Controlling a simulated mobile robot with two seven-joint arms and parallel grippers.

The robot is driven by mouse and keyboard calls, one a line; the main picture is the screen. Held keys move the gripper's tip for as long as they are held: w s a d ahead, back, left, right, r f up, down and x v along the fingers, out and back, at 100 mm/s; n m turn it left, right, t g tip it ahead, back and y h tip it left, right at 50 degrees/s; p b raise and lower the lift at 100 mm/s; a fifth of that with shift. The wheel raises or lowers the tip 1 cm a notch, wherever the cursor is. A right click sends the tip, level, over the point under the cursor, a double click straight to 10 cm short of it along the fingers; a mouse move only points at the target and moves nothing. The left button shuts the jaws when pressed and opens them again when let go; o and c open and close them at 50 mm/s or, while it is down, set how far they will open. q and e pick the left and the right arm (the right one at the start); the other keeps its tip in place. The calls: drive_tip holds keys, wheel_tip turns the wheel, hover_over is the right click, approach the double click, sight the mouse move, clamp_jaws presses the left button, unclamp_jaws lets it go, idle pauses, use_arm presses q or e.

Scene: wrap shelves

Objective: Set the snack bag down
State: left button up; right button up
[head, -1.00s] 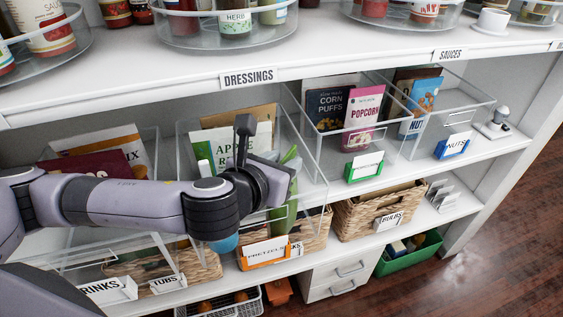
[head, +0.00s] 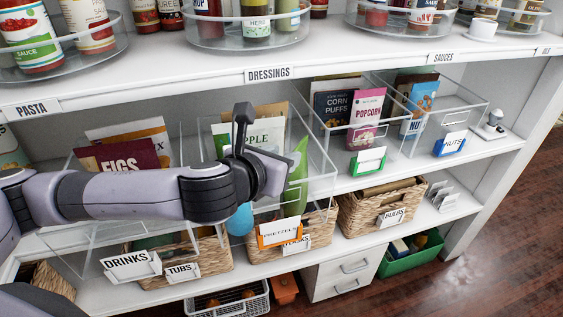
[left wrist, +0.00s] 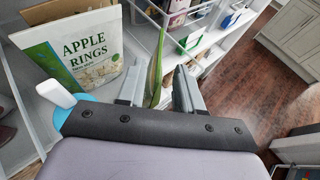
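The green snack bag (head: 299,172) stands upright at the right part of the clear bin (head: 325,170) behind the orange "PRETZELS" tag (head: 279,232). I cannot tell whether its base touches the bin floor. My left gripper (head: 280,176) reaches in from the left beside it. In the left wrist view the bag (left wrist: 156,65) shows nearly edge-on between the two fingers (left wrist: 158,92), which are apart with room around it. An "Apple Rings" pack (left wrist: 80,55) stands to the left in the same bin. My right gripper is not in view.
A light blue thing (head: 240,219) shows below my left wrist, partly hidden. The "DRESSINGS" shelf (head: 200,90) is just above. A clear bin with popcorn (head: 368,105) stands to the right, a "FIGS" pack (head: 120,156) to the left. Wicker baskets (head: 345,215) are below.

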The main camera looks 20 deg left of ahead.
use_arm(q)
drive_tip(key=shift+s+r, duration=0.15)
drive_tip(key=shift+s, duration=0.25)
